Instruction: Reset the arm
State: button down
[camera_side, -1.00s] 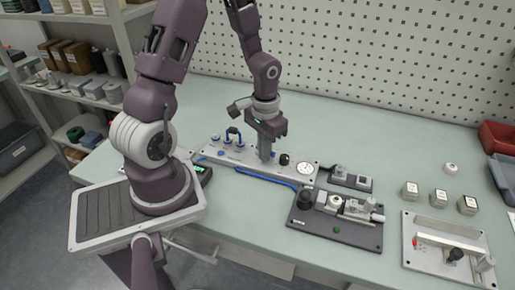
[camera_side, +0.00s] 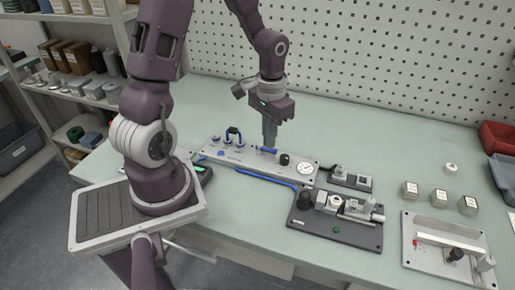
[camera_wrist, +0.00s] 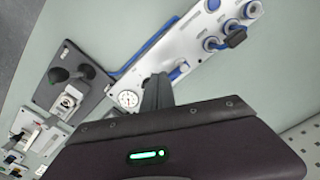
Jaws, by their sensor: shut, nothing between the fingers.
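My gripper (camera_side: 269,142) points down above the grey panel (camera_side: 228,158) with the gauge, in the side view. Its fingers are together with nothing between them. In the wrist view the gripper (camera_wrist: 157,80) reaches in from below, near the panel's gauge (camera_wrist: 128,99). Whether the fingertips touch the panel is hard to tell, but they look raised above it.
A dark fixture plate (camera_side: 335,232) with metal parts lies right of the panel. A light plate (camera_side: 447,250) with a bar is at the front right. Several small labelled blocks (camera_side: 440,196) and a white round part (camera_side: 451,167) stand behind it.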

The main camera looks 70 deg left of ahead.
jog(key=s+d+r+m+t+y, duration=0.1)
jog(key=s+d+r, duration=0.15)
jog(key=r, duration=0.45)
jog(key=s+d+r+t, duration=0.1)
jog(key=d+r, duration=0.3)
jog(key=r, duration=0.2)
jog(key=s+d+r+m+t+h, duration=0.1)
jog(key=s+d+r+m+t, duration=0.1)
jog(key=s+d+r, duration=0.3)
jog(key=s+r+t, duration=0.1)
jog(key=s, duration=0.3)
jog(key=shift+s+d+t, duration=0.3)
jog(key=shift+s+d, duration=0.05)
jog(key=shift+d, duration=0.05)
